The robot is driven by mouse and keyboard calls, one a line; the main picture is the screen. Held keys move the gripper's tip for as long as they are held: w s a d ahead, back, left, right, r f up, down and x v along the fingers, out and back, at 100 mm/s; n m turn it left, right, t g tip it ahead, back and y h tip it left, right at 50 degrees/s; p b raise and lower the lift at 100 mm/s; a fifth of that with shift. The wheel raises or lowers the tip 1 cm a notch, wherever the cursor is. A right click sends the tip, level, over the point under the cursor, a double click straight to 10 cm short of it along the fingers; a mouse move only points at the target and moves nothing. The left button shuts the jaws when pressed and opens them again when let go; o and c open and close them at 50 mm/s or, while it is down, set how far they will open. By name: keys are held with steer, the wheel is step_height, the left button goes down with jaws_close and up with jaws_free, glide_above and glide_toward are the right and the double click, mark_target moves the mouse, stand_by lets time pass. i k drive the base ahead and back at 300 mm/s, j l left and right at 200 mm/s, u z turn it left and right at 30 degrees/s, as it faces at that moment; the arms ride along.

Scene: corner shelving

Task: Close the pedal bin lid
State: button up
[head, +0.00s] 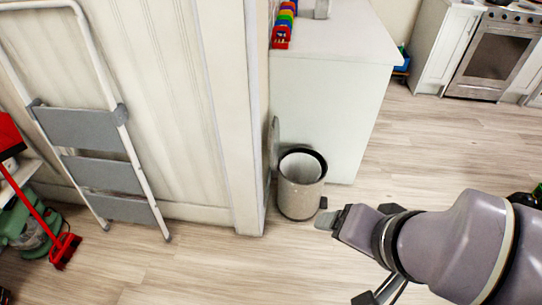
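The pedal bin (298,196) is a pale grey cylinder with a dark rim, standing on the floor by the wall corner and the end of the white counter. Its lid (274,145) stands up at the back left of the rim, seen nearly edge-on, so the bin is open and its inside shows. A small dark piece, which looks like the pedal (323,203), sticks out at the bin's lower right. My gripper (326,220) reaches in from the right, its tip just right of and in front of the bin in the picture. Whether its fingers are apart is not clear, nor whether it touches the bin.
A folding step ladder (90,135) leans on the panelled wall at left. A red broom (65,248) and green machine (32,232) are at far left. The white counter (335,95) stands behind the bin. An oven (495,60) is at back right. The middle floor is clear.

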mark_target(273, 138)
steer(key=k+l+u, duration=0.15)
steer(key=k+u, duration=0.25)
steer(key=k, duration=0.45)
steer(key=i+j, duration=0.1)
steer(key=i, duration=1.25)
steer(key=i+j+z, duration=0.1)
steer(key=i, duration=0.6)
steer(key=i+j, duration=0.2)
steer(key=i, duration=0.5)
